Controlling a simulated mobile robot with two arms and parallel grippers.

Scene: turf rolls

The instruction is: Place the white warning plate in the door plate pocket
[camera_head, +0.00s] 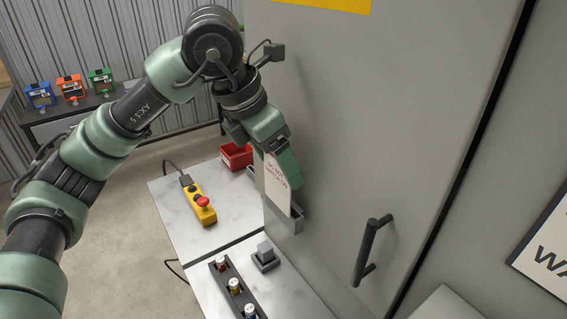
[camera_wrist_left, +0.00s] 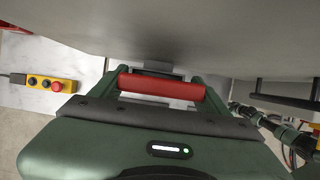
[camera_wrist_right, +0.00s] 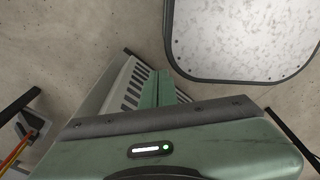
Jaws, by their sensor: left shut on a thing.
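The white warning plate (camera_head: 277,186) with red lettering hangs upright from my left gripper (camera_head: 284,160), close against the grey cabinet door. My left gripper is shut on its top end; in the left wrist view a red bar (camera_wrist_left: 162,87) lies between the fingers. The grey door plate pocket (camera_head: 289,220) is on the door at the plate's lower end. The plate's lower edge is at the pocket, but I cannot tell how deep it sits. My right gripper (camera_wrist_right: 165,88) shows only in its wrist view, fingers together and empty, away from the door.
The door handle (camera_head: 368,248) sticks out right of the pocket. Below are a yellow control box (camera_head: 199,204) with a red button, a red bin (camera_head: 236,156), a grey block (camera_head: 265,257) and a dark rack (camera_head: 234,290). Coloured padlock-like items stand on the back bench (camera_head: 130,117).

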